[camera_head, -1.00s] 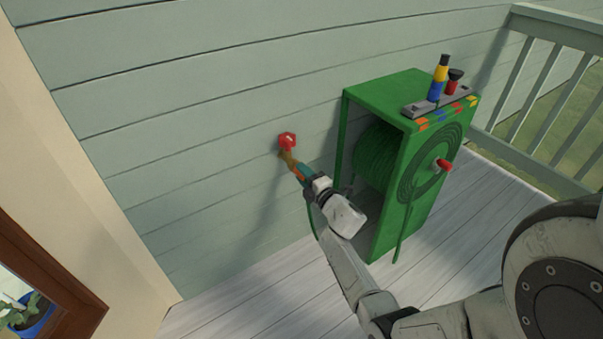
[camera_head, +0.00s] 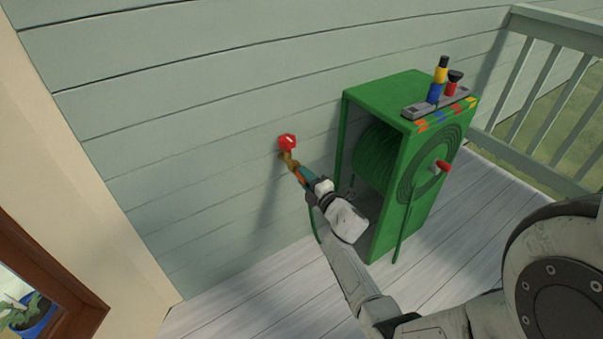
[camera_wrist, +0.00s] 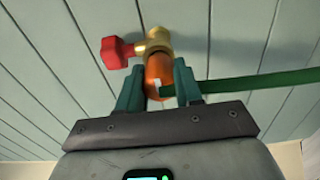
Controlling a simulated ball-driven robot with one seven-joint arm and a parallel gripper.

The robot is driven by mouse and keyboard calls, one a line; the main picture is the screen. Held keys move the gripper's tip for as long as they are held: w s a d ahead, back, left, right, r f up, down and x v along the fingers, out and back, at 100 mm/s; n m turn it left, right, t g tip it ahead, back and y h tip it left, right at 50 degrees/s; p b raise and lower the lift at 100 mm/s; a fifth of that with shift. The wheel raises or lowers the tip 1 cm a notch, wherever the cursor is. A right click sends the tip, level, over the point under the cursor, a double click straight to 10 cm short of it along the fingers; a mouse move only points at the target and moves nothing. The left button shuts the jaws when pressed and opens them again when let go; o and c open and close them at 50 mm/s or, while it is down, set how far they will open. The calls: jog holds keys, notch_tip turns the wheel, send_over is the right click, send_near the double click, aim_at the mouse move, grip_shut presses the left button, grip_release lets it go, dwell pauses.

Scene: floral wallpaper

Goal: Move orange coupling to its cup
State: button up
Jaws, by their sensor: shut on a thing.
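The orange coupling (camera_wrist: 157,68) is at the outlet of the brass tap (camera_wrist: 154,42) in the wrist view. A green hose (camera_wrist: 245,86) runs right from beside it. My gripper (camera_wrist: 160,76) has its two teal fingers closed on either side of the coupling. In the head view my gripper (camera_head: 303,177) reaches the coupling just below the brass tap (camera_head: 289,159); the fingers hide most of the coupling. I cannot tell whether the coupling is still joined to the tap. No cup can be clearly made out as the orange one.
The tap's red handle (camera_head: 287,142) is above the coupling. A green hose reel box (camera_head: 385,88) stands right of my arm, with a red crank (camera_head: 444,165). A grey holder (camera_head: 418,109) on top carries coloured upright pieces. The wall is close behind; a railing (camera_head: 530,152) is at right.

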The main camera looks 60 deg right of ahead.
jog(key=p+v, duration=0.1)
jog(key=v, duration=0.2)
jog(key=shift+s, duration=0.2)
dwell(0.4)
jog(key=shift+a, duration=0.15)
